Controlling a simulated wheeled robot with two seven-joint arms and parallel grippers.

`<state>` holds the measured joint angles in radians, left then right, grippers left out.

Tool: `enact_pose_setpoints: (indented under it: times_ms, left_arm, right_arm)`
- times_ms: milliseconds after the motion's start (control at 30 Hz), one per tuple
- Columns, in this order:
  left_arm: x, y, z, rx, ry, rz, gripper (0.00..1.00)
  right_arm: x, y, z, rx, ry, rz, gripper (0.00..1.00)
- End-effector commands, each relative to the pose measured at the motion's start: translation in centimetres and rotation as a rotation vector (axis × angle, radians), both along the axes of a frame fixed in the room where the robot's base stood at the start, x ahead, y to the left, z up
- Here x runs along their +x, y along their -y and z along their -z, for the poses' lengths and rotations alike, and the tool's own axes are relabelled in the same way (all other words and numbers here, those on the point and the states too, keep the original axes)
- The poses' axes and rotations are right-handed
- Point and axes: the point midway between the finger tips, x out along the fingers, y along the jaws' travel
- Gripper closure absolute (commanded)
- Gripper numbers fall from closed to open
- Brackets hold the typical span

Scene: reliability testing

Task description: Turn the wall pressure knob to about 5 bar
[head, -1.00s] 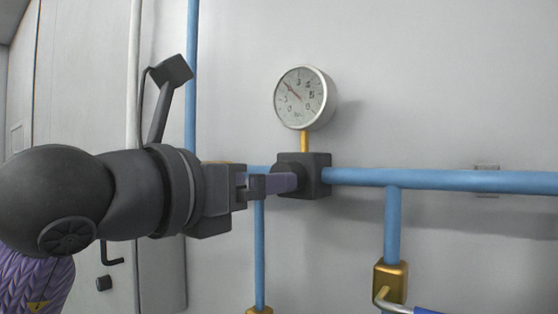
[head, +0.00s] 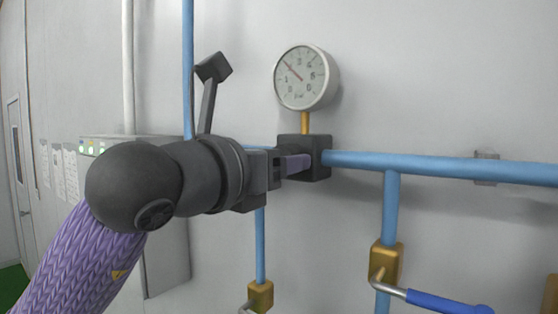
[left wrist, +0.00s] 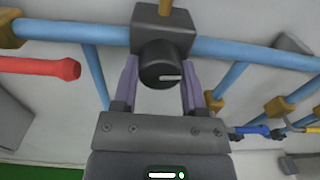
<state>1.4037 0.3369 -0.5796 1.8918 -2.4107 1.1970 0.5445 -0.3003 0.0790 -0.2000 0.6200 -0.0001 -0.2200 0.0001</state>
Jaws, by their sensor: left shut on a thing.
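The wall pressure knob (left wrist: 158,68) is a dark round knob with a pale mark on its face, on a black valve block (left wrist: 164,26). The block also shows in the head view (head: 318,144). My left gripper (left wrist: 159,72) has its two purple fingers on either side of the knob and is shut on it. In the head view the left gripper (head: 300,163) reaches the block from the left and mostly hides the knob. The round gauge (head: 302,78) sits above; its needle points to the upper left, near 2. My right gripper is not in view.
Blue pipes (head: 440,166) run along the wall from the block. Brass valves sit below, one with a blue-handled lever (head: 445,302). A red handle (left wrist: 40,67) shows left in the left wrist view. A grey cabinet (head: 165,262) stands behind my arm.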

Motion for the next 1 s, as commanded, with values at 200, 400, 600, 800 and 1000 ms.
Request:
enact_pose_setpoints:
  times_ms: [200,400,600,800,1000]
  left_arm:
    - [0.0,0.0,0.0,0.016,0.013,0.0,1.0]
    - [0.0,-0.1,0.1,0.088,0.068,-0.001,1.0]
    - [-0.1,-0.1,0.2,0.222,0.166,-0.001,1.0]
    - [0.0,-0.1,0.1,0.376,0.277,-0.002,1.0]
    - [0.0,-0.1,0.0,0.531,0.389,-0.001,1.0]
  right_arm:
    - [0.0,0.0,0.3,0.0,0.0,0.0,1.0]
    - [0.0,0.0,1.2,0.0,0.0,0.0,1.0]
    - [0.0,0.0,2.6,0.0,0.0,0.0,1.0]
    - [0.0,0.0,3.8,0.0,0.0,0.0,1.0]
    - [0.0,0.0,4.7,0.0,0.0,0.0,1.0]
